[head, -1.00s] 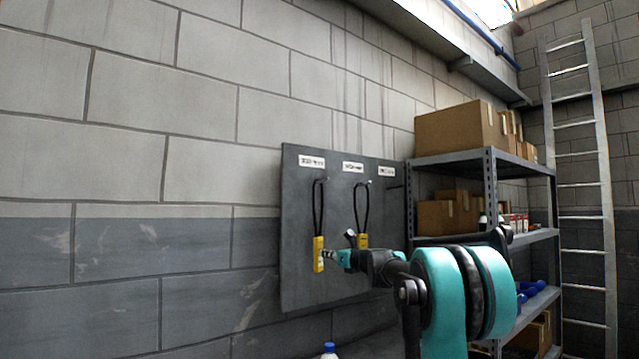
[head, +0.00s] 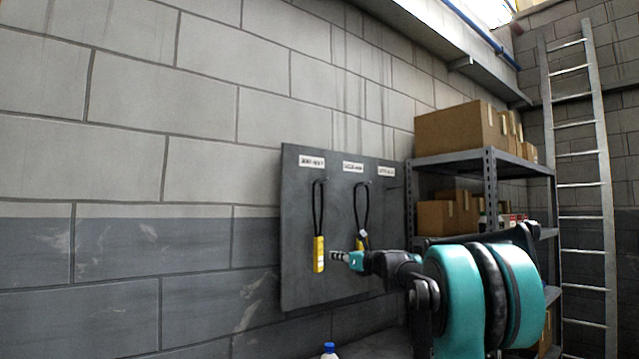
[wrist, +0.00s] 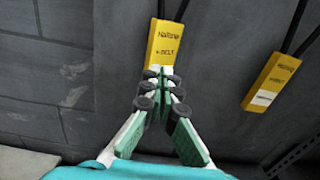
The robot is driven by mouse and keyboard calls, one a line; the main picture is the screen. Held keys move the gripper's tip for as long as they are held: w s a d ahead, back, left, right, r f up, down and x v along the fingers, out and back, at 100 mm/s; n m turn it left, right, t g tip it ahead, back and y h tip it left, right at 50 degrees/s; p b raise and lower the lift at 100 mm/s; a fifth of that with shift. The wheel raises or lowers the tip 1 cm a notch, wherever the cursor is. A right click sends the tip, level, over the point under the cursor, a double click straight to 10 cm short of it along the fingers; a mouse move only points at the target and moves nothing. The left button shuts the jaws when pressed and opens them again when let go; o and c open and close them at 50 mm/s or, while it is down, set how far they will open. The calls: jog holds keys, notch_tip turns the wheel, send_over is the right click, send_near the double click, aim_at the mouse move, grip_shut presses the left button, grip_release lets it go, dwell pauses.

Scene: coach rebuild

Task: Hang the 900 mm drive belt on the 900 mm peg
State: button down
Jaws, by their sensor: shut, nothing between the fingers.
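A black drive belt (head: 314,208) with a yellow tag (head: 319,254) hangs from the left peg of a dark grey board (head: 296,280). A second belt (head: 356,210) with a yellow tag hangs from the middle peg, its tag partly behind my arm. Both tags show in the wrist view, the nearer one (wrist: 166,42) just beyond my fingertips and the other (wrist: 272,82) to the right. Their print is too small to read surely, so I cannot tell which belt is 900 mm. My gripper (head: 336,256) is shut and empty, just right of the left tag; its fingertips (wrist: 160,85) meet.
White labels sit above the pegs, the right one (head: 386,172) with no belt seen under it; their text is unreadable. A metal shelf (head: 470,160) with boxes stands right of the board. A blue-capped bottle (head: 329,348) is at the bottom. A ladder (head: 580,180) leans at right.

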jog(key=shift+v, duration=1.8)
jog(key=s+a+f+n+g+h, duration=0.1)
jog(key=s+a+f+n+g, duration=0.2)
jog(key=s+f+n, duration=0.8)
jog(key=s+a+f+n+g+h, duration=0.3)
jog(key=s+f, duration=0.5)
jog(key=f, duration=0.7)
jog(key=s+d+f+n+g+h, duration=0.2)
jog(key=s+f+n, duration=0.5)
jog(key=s+f, duration=0.4)
jog(key=s+d+f+n+g+h, duration=0.2)
jog(key=s+d+f+n+h, duration=0.2)
jog(key=s+d+f+n, duration=0.3)
jog(key=s+f+n, duration=0.1)
jog(key=s+f, duration=0.4)
jog(key=s, duration=0.2)
jog(key=shift+d+f+g, duration=0.15)
jog(key=shift+f+g, duration=0.1)
jog(key=shift+g, duration=0.15)
jog(key=c, duration=2.2)
grip_release()
